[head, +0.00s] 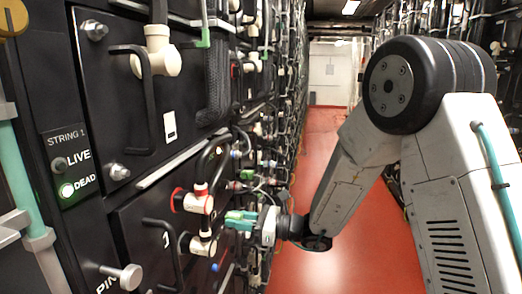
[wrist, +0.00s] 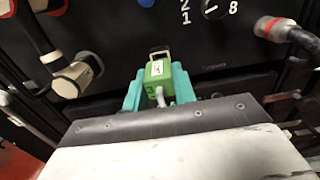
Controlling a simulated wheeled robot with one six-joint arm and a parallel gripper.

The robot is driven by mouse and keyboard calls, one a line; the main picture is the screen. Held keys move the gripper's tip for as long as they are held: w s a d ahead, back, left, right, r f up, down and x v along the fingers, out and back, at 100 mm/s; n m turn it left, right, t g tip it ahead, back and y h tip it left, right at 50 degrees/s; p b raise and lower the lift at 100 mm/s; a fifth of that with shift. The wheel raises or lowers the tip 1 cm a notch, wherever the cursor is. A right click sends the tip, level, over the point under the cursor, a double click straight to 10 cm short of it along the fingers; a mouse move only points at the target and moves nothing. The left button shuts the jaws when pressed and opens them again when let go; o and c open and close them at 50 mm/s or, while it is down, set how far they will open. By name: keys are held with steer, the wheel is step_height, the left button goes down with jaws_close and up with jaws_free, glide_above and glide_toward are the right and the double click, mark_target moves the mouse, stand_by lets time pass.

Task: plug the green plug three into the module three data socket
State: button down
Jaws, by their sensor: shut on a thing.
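The green plug (wrist: 157,76) has a "3" on it, a white label on top and a pale cable trailing back. In the wrist view my gripper (wrist: 157,86) has its teal fingers shut on the plug's two sides. The plug's dark, metal-edged front end points at the black module panel (wrist: 115,35). I cannot tell whether that end touches anything. In the head view my gripper (head: 239,220) is beside the left rack, with green showing at its fingers. I cannot make out the module three data socket in either view.
In the wrist view a white elbow connector (wrist: 76,77) is on the left, a numbered dial (wrist: 213,9) above right, and a red-ringed connector (wrist: 268,27) at right. In the head view black handles and hanging cables crowd the rack. The red aisle floor (head: 318,135) is clear.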

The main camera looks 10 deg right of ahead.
steer(key=shift+v, duration=2.2)
